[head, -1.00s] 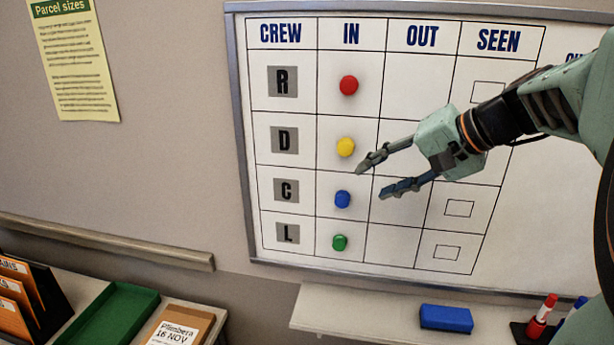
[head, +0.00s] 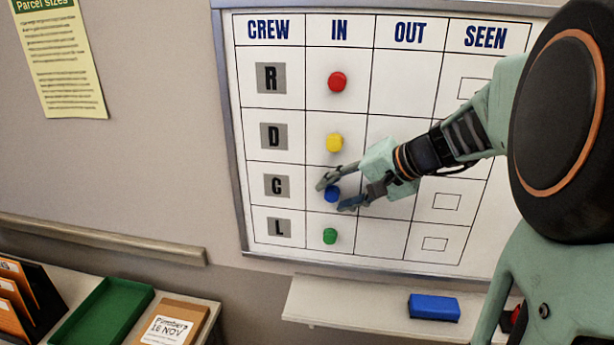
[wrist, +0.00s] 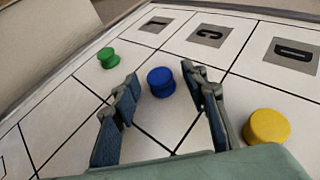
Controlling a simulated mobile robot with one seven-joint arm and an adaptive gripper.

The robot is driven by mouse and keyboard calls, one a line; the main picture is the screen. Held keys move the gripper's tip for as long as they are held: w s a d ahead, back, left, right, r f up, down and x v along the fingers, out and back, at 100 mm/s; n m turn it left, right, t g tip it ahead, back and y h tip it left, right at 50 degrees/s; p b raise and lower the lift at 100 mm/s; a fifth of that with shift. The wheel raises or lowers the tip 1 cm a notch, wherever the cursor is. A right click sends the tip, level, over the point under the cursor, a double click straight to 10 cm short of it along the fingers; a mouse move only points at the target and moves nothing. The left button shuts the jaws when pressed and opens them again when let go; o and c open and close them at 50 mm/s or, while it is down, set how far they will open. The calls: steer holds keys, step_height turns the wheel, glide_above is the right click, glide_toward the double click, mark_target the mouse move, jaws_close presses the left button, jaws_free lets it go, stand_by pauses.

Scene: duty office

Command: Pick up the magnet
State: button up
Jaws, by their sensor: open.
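A blue magnet (head: 332,194) is on the whiteboard in the IN column of row C. My gripper (head: 334,192) is at it, with its open fingers on either side in the head view. In the wrist view the blue magnet (wrist: 161,81) shows between the tips of my open gripper (wrist: 160,90), slightly beyond them; I see no clear contact. A red magnet (head: 337,82) is in row R, a yellow magnet (head: 335,142) in row D and a green magnet (head: 330,236) in row L, all under IN. The yellow one (wrist: 269,127) and green one (wrist: 108,57) also show in the wrist view.
The whiteboard (head: 405,75) hangs on the wall. Below it a shelf (head: 350,305) bears a blue eraser (head: 434,307). At lower left are a green tray (head: 103,312), a brown parcel (head: 175,326) and orange folders (head: 20,300). The OUT column is clear of magnets.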

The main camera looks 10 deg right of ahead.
steer(key=shift+f, duration=0.1)
steer(key=c, duration=0.9)
steer(key=shift+c, duration=0.2)
steer(key=shift+s+d+r, duration=0.1)
steer(key=shift+d+r, duration=0.05)
steer(key=shift+r, duration=0.2)
steer(key=s+d+f+p+v, duration=0.1)
steer(key=f+v, duration=0.1)
steer(key=v, duration=1.3)
steer(key=shift+s+d+f+p, duration=0.25)
steer(key=shift+s+p, duration=0.1)
steer(key=shift+s, duration=0.1)
